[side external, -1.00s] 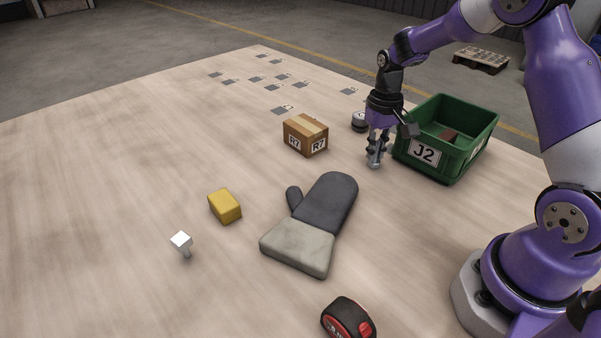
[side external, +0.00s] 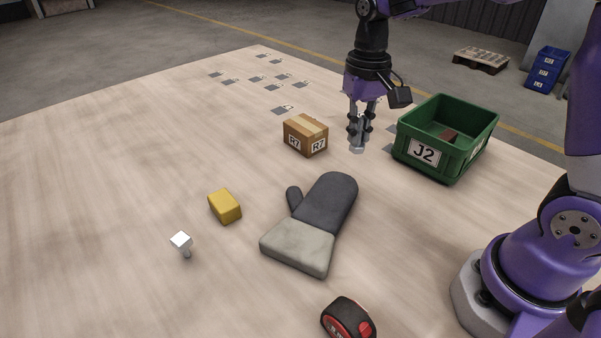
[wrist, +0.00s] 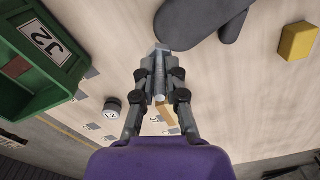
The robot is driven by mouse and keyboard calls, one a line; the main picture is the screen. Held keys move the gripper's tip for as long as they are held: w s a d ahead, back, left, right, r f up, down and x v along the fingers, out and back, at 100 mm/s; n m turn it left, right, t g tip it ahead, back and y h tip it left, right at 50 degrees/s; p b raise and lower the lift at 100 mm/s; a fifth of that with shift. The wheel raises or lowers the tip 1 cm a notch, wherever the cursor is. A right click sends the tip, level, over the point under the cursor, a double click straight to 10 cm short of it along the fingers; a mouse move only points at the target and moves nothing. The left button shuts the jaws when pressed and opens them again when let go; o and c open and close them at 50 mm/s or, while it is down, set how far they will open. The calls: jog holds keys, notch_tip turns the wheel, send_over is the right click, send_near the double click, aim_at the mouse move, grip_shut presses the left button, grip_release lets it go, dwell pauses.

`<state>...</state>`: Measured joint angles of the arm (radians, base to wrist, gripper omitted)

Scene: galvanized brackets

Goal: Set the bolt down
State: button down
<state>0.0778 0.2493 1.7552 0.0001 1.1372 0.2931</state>
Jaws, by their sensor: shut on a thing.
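My gripper (side external: 361,124) is shut on a grey metal bolt (side external: 357,148), held head down. In the wrist view the bolt (wrist: 160,62) lies between the two fingertips (wrist: 161,77), its hex head beyond them and its shank end towards the camera. The bolt appears to hang above the wooden table, left of the green bin (side external: 447,117) and right of the cardboard box (side external: 306,135). The gap under the bolt is hard to judge.
A dark oven mitt (side external: 325,205), a yellow block (side external: 225,206), a small white-topped piece (side external: 181,241) and a tape measure (side external: 348,318) lie nearer the camera. Bare table lies between box, mitt and bin.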

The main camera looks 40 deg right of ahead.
jog(key=a+n, duration=0.6)
jog(key=a, duration=1.3)
jog(key=s+a+f+n, duration=0.1)
jog(key=s+a+n, duration=0.15)
jog(key=a, duration=0.45)
jog(key=s+a+f+n, duration=0.1)
jog(key=s+a+n, duration=0.15)
jog(key=a, duration=0.45)
jog(key=shift+m, duration=0.4)
jog(key=f, duration=0.4)
jog(key=s+a+f, duration=0.1)
jog(key=f, duration=0.2)
jog(key=shift+s, duration=0.1)
jog(key=shift+f, duration=0.4)
jog(key=shift+f, duration=0.1)
jog(key=c, duration=1)
grip_release()
jog(key=shift+o, duration=0.2)
